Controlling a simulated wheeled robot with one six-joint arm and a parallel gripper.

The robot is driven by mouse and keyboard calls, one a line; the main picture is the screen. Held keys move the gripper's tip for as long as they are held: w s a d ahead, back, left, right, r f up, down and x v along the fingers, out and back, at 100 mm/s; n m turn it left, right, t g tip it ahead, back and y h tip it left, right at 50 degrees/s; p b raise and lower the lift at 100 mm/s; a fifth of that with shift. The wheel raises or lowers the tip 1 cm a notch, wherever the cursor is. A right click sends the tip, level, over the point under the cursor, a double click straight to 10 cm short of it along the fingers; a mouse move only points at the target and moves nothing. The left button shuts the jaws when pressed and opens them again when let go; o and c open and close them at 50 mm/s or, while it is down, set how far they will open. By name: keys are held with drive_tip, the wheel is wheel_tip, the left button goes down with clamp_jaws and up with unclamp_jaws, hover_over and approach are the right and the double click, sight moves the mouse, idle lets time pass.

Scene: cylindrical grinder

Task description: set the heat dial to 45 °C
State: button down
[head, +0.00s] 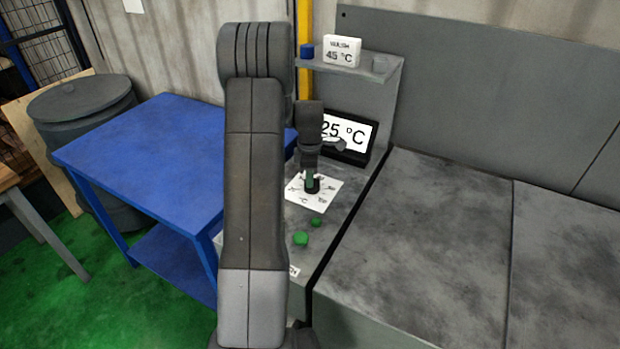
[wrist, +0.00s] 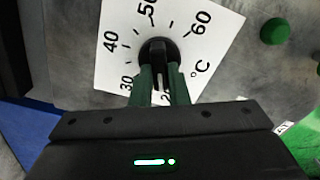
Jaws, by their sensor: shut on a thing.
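The heat dial is a black knob (wrist: 158,50) on a white scale card (wrist: 112,18) marked in °C. In the wrist view the numbers 30, 40, 50 and 60 show, and a number starting with 2 is partly hidden by my fingers. My gripper (wrist: 155,75) is shut on the knob from above, its green fingers at the knob's sides. The knob's pointer is not clear. In the head view the card (head: 328,189) lies on the grey machine top, below my gripper (head: 312,180). A display (head: 350,133) behind it reads 25 °C, its left edge partly covered by my arm.
Green buttons (head: 301,239) sit in front of the card. A blue table (head: 150,150) stands at left.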

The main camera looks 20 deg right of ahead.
drive_tip(key=m+b, duration=0.1)
drive_tip(key=m, duration=0.3)
drive_tip(key=shift+w+d+b, duration=0.1)
drive_tip(key=shift+b, duration=0.3)
drive_tip(key=m+b, duration=0.1)
drive_tip(key=m, duration=0.2)
drive_tip(key=shift+m, duration=0.4)
drive_tip(key=m, duration=0.3)
drive_tip(key=shift+w+d+m+b, duration=0.1)
drive_tip(key=shift+d+m+b, duration=0.05)
drive_tip(key=shift+m+b, duration=0.2)
drive_tip(key=m, duration=0.3)
drive_tip(key=shift+d+m+b, duration=0.1)
drive_tip(key=shift+m+b, duration=0.15)
drive_tip(key=shift+b, duration=0.05)
drive_tip(key=m, duration=0.6)
drive_tip(key=shift+d+b, duration=0.15)
drive_tip(key=shift+b, duration=0.2)
drive_tip(key=m, duration=0.4)
drive_tip(key=shift+s+d+r+m, duration=0.1)
drive_tip(key=shift+s+m, duration=0.1)
drive_tip(key=shift+m, duration=1.5)
